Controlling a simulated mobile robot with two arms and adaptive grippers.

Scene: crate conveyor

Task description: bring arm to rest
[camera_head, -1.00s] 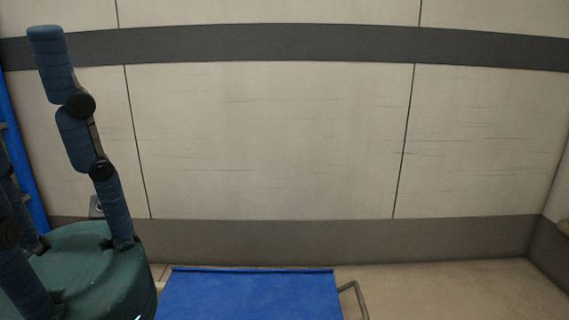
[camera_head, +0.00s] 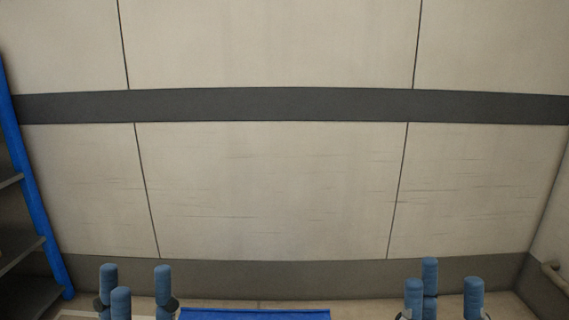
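My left gripper (camera_head: 138,280) shows at the bottom left of the head view, with its blue padded fingers pointing up. The fingers stand apart with nothing between them. My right gripper (camera_head: 447,278) shows at the bottom right, also with fingers up, spread and empty. The palms and arms of both are cut off by the lower edge of the picture.
A blue flat surface (camera_head: 255,314) lies low between the two grippers. A shelf rack with a blue post (camera_head: 35,205) stands at the left edge. A panelled wall (camera_head: 270,185) fills the back.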

